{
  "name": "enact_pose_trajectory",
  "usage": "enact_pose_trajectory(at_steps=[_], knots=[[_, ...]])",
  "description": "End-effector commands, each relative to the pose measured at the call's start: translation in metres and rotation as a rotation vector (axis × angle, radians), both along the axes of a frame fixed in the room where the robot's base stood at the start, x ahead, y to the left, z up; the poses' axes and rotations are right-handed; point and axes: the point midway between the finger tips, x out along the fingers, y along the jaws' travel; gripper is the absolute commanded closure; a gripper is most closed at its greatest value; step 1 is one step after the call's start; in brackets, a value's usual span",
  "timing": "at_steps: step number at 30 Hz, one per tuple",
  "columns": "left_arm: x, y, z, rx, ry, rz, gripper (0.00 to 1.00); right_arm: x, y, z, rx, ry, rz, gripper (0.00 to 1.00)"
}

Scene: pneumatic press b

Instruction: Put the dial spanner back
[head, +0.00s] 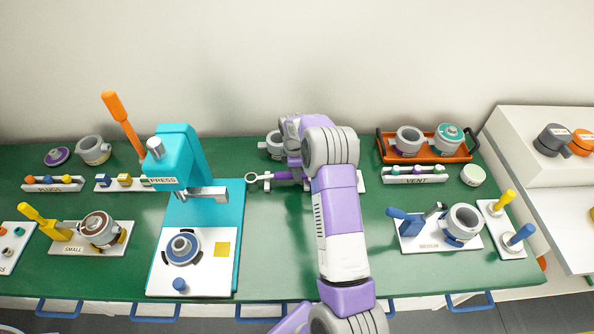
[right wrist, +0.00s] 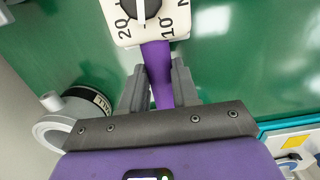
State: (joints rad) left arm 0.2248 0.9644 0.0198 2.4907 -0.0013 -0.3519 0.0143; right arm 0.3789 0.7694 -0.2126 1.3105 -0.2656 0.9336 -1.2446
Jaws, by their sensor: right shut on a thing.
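The dial spanner has a purple handle (head: 287,176) with a pale ring end (head: 252,177) at its left in the head view. In the right wrist view the purple handle (right wrist: 159,75) runs up to a white head (right wrist: 146,16) with a black dial and the numbers 20 and 10. My right gripper (right wrist: 160,88) is shut on this handle, over the back middle of the green table. Small white supports (head: 267,186) show by the handle; my arm hides much of the spanner, and I cannot tell whether it touches them. My left gripper is not in view.
The teal press (head: 175,160) stands left of the spanner. A grey cup (head: 272,145) is just behind my gripper and shows in the wrist view (right wrist: 72,115). An orange tray (head: 425,155) with two cups and the VENT rack (head: 414,176) are right. The table's front middle (head: 275,250) is clear.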

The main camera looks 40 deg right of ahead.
Motion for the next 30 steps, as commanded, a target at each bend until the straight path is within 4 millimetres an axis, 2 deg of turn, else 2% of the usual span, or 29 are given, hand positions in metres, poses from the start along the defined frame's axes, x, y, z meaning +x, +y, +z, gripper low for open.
enact_pose_trajectory(at_steps=[6,7,12,13,23,30], knots=[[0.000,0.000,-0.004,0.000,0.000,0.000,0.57,0.000,0.000,-0.007,-0.001,-0.001,0.000,1.00],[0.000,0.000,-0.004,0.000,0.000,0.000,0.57,0.000,0.000,-0.007,-0.001,-0.001,0.000,0.69],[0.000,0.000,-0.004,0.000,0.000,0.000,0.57,0.000,0.000,-0.006,-0.001,-0.001,0.000,0.42],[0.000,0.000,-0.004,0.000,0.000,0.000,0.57,0.000,0.000,-0.006,0.000,0.000,0.000,0.40],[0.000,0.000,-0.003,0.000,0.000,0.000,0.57,0.000,0.000,-0.002,-0.001,-0.001,0.000,0.40],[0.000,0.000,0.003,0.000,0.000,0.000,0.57,0.003,0.002,0.037,-0.002,-0.004,0.001,0.40]])
